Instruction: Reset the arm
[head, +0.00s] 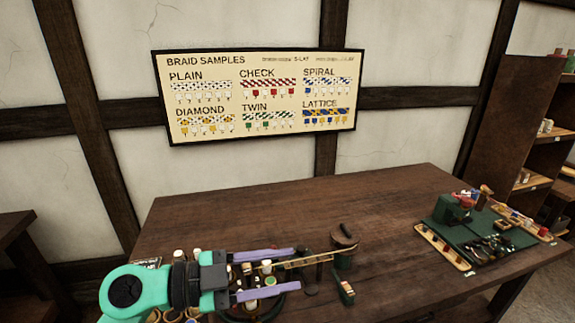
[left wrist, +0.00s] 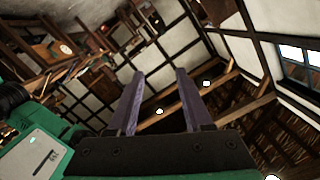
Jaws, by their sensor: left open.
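My left gripper (head: 270,274) comes in from the lower left of the head view, with a teal wrist and two lilac fingers. The fingers are apart and it is open, over the front left part of the wooden table (head: 300,215). In the left wrist view its fingers (left wrist: 155,102) also stand apart, with only the room's walls and roof beams behind them, so nothing is held. My right gripper is in neither view.
Bobbins and small parts crowd beneath the left gripper. A green mat (head: 440,237) with tools lies at the table's right. A braid chart (head: 260,93) hangs behind. The table's middle is clear.

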